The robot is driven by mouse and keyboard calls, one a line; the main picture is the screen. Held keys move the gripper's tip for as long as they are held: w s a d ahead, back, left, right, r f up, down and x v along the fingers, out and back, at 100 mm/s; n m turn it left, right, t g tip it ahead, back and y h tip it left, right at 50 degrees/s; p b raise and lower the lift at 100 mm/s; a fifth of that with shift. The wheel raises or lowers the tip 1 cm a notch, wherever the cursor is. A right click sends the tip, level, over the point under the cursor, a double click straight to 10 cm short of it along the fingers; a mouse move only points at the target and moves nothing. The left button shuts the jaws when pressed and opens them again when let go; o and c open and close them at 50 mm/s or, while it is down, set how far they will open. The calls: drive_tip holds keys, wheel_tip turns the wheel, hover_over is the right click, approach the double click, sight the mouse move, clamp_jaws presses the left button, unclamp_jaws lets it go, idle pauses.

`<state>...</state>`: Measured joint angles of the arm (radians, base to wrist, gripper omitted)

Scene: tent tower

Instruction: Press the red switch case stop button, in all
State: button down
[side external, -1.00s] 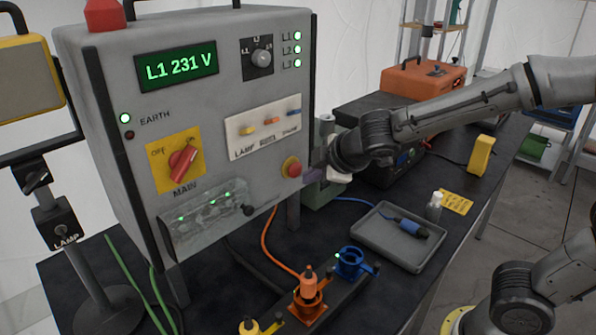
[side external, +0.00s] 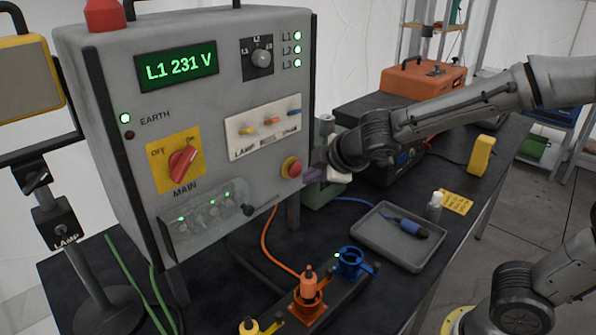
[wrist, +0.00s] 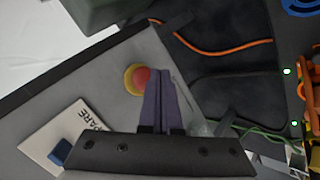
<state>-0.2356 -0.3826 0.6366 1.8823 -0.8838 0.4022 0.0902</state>
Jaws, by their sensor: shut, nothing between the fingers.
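The red stop button (side external: 293,168) sits on a yellow ring low on the right side of the grey switch case (side external: 215,110) front. In the wrist view the red button (wrist: 141,78) shows just left of the fingertips. My gripper (side external: 308,176) is shut and empty, its fingers just right of the button in the side view. In the wrist view my gripper's fingers (wrist: 157,80) are together and point toward the case front. I cannot tell whether the fingertips touch the button. The display (side external: 177,70) reads L1 231 V, and the L1, L2 and L3 lamps (side external: 297,49) are lit green.
The red main switch (side external: 182,163) is on a yellow plate left of the button. A clear cover (side external: 205,217) with a dark knob juts out below. A grey tray (side external: 385,245) holds a blue connector. Orange and blue sockets (side external: 349,263) stand in front of the case.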

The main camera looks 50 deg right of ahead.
drive_tip(key=shift+w, duration=0.15)
idle(0.3)
drive_tip(key=shift+w, duration=0.3)
drive_tip(key=shift+w, duration=0.6)
idle(0.8)
drive_tip(key=shift+s+r, duration=0.1)
drive_tip(key=shift+s, duration=0.95)
drive_tip(key=s, duration=0.5)
drive_tip(key=shift+d, duration=0.1)
idle(0.7)
